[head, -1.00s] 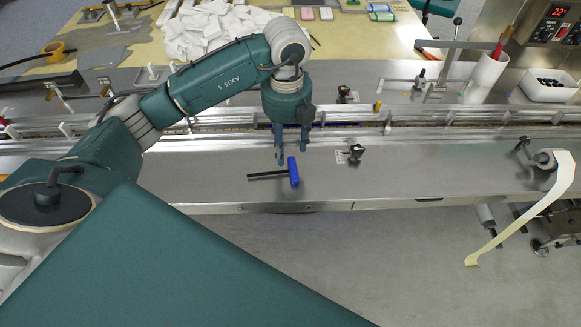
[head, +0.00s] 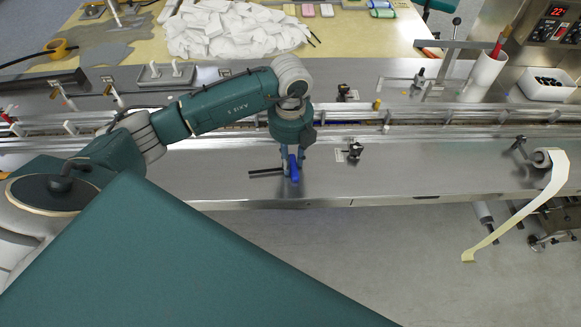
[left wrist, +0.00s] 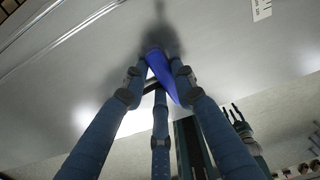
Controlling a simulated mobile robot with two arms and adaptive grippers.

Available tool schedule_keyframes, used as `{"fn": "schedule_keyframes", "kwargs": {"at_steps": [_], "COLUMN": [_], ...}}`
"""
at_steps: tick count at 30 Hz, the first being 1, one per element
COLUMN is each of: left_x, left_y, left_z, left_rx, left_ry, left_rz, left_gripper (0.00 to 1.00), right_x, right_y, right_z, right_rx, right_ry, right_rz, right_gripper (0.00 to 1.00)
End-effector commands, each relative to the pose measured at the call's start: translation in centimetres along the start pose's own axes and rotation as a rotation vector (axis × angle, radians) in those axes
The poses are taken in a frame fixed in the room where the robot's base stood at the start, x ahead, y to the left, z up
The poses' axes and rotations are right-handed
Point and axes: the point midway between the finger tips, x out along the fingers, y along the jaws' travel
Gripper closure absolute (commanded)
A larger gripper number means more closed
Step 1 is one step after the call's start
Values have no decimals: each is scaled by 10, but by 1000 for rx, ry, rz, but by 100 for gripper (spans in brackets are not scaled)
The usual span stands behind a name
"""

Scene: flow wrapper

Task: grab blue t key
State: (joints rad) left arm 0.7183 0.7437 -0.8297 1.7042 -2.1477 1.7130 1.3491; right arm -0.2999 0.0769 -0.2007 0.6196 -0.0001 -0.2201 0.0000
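The blue T key (head: 294,172) lies on the steel machine top, its blue handle near the front edge and its black shaft pointing left. My left gripper (head: 292,168) is down over the handle, with fingers on both sides of it. In the left wrist view the blue handle (left wrist: 160,72) sits between the fingertips of the left gripper (left wrist: 158,70), and part of the black shaft shows beside it. The fingers are very close to the handle; whether they press on it is not clear.
A small black clamp (head: 354,150) stands on the steel top right of the key. A guide rail (head: 400,114) runs behind. A tape roll (head: 542,158) is at the right. The steel top between clamp and roll is clear.

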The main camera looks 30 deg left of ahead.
Motion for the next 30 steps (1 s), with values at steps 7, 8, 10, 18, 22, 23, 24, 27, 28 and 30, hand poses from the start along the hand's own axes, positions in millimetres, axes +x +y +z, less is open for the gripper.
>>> {"fn": "schedule_keyframes", "kwargs": {"at_steps": [7,8,10,18,22,23,24,27,28,30], "left_x": [-1,-1,-1,-22,-48,-56,-68,-99,-108,-132], "left_y": [0,0,0,-1,-2,-1,-2,-2,-2,-1], "left_z": [0,0,0,2,2,2,2,2,2,3], "left_rx": [0,0,0,-1,-1,0,1,0,1,-1], "left_ry": [-1,-1,-1,-4,-7,-7,-8,-8,-8,-10], "left_rz": [-1,-1,-1,-5,-6,-6,-7,-7,-7,-6], "left_gripper": [100,100,100,100,100,100,100,100,100,100], "right_x": [0,0,0,6,13,15,18,24,26,24], "right_y": [2,2,3,4,4,4,4,4,4,4], "right_z": [0,0,0,1,1,1,2,2,2,2], "right_rx": [-1,-1,-1,-1,-1,-1,-1,-1,-1,-1], "right_ry": [1,1,1,0,0,0,0,0,0,0], "right_rz": [2,3,3,5,5,5,5,5,5,5], "right_gripper": [60,60,60,60,60,60,60,60,60,60]}}
